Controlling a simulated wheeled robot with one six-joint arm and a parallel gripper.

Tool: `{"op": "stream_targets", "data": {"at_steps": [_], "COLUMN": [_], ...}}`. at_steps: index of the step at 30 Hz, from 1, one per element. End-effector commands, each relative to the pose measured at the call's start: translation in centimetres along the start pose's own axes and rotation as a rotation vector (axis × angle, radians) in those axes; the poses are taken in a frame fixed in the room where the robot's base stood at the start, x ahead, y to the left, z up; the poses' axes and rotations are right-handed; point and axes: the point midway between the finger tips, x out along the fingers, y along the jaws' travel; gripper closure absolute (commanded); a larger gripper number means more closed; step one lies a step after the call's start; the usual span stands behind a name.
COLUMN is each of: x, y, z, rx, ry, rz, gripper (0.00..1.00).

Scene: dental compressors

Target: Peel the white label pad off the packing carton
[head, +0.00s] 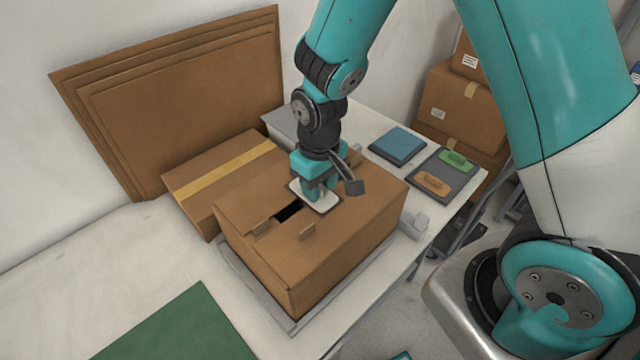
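The packing carton (345,245) is a brown box in the middle of the head view, with a dark slot and small raised cardboard tabs on its top. The white label pad (327,204) lies on or just above the carton's top, towards its back; I cannot tell whether it touches all over. My gripper (317,196) points down right at the pad, its teal fingers over the pad's middle. The fingertips are too small and partly hidden, so I cannot tell whether they grip it.
A taped carton (215,170) stands close behind to the left, with flat cardboard sheets (190,100) leaning on the wall. A blue pad (398,145) and a grey tray (462,186) with green and orange pieces lie to the right. A green mat (180,330) lies front left.

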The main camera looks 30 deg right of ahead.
Motion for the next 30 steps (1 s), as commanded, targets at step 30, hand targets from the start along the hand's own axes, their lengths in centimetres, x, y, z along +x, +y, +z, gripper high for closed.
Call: {"op": "stream_targets", "data": {"at_steps": [30], "x": [0.93], "y": [-0.01], "z": [0.00], "rx": [0.000], "ry": [0.000], "rz": [0.000], "gripper": [1.00]}}
